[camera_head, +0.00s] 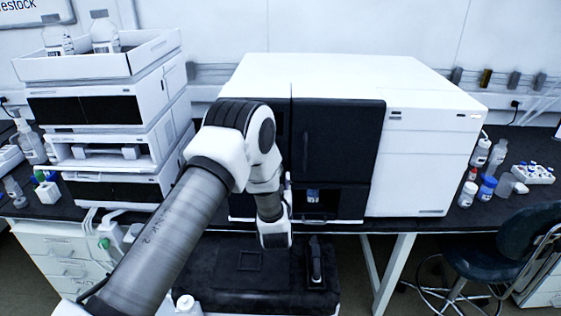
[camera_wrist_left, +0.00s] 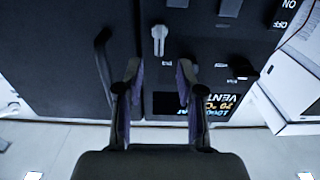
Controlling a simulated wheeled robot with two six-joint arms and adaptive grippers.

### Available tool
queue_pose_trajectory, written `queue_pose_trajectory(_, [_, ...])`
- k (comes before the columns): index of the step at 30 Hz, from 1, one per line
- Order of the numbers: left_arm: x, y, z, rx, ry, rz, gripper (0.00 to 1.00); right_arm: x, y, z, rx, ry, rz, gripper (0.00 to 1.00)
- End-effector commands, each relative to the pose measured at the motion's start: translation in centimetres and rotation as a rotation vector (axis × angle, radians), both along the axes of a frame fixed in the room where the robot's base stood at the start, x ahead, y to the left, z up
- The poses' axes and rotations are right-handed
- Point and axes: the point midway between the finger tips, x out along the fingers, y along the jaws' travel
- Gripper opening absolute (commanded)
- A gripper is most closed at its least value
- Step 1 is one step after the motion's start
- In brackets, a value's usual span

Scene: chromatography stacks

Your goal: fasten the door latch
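The lever lies just beyond the fingertips, roughly in line with the gap; I cannot tell the exact distance. A dark door (camera_wrist_left: 60,60) with a curved black handle (camera_wrist_left: 103,68) is left of the lever. In the head view the black door (camera_head: 340,140) of the white instrument looks closed. My left arm hides the latch and its fingers there. My right gripper is not in view.
In the head view, stacked modules (camera_head: 105,130) stand left on the dark bench. Bottles (camera_head: 487,187) and a chair (camera_head: 515,245) are at right.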

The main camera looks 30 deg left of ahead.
Motion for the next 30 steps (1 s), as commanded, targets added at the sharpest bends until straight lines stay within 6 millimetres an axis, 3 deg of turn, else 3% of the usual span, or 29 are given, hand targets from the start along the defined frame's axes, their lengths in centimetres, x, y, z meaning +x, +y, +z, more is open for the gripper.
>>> queue_pose_trajectory(9, [4.7, 2.9, 0.0, 0.0, 0.002, -0.002, 0.38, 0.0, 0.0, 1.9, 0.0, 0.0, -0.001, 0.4])
queue_pose_trajectory(18, [5.2, 3.2, -0.2, -0.001, 0.006, -0.003, 0.38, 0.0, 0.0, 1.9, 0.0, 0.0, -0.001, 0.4])
queue_pose_trajectory(21, [5.2, 3.2, -0.2, -0.001, 0.006, -0.004, 0.02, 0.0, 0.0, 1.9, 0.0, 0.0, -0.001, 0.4])
queue_pose_trajectory(30, [5.2, 3.2, -0.3, 0.003, 0.009, -0.004, 0.0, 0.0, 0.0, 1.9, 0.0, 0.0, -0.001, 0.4])
